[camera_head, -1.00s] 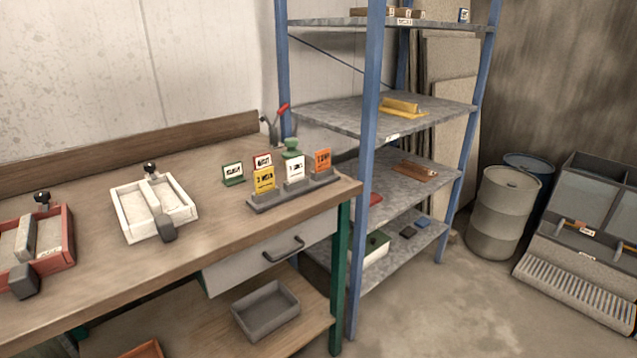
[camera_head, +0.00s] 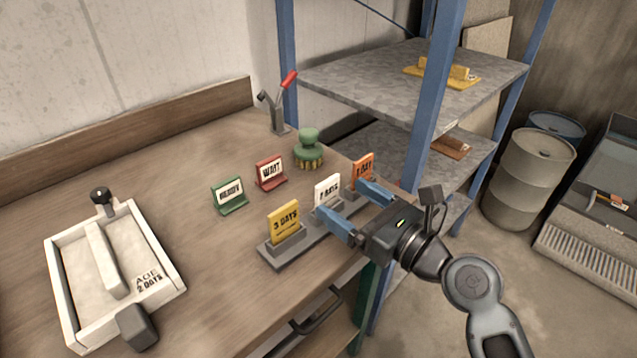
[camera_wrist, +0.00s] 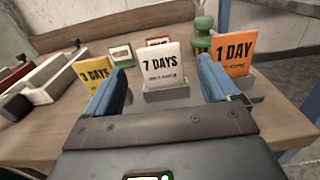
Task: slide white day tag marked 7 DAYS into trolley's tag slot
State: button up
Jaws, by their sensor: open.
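The white day tag marked 7 DAYS (camera_wrist: 161,64) stands upright in the middle of a grey tag holder (camera_head: 272,256), between the yellow 3 DAYS tag (camera_head: 284,222) and the orange 1 DAY tag (camera_head: 363,168). It also shows in the head view (camera_head: 327,189). My gripper (camera_head: 352,212) is open in front of it. Its blue fingers lie to either side of the white tag in the wrist view, with nothing between them held. No trolley slot can be made out for sure.
A white mould tray (camera_head: 62,295) marked AGE 2 DAYS lies on the bench at left. Green (camera_head: 229,194) and red (camera_head: 270,172) signs and a green-handled brush (camera_head: 308,148) stand behind the tags. A blue shelf post (camera_head: 434,100) rises close to my gripper.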

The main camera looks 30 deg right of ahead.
aim_at(329, 188)
jog(key=x, duration=0.7)
jog(key=shift+w+p, duration=0.1)
jog(key=shift+p, duration=0.3)
jog(key=shift+c, duration=0.2)
jog(key=c, duration=1)
jog(key=shift+r, duration=0.1)
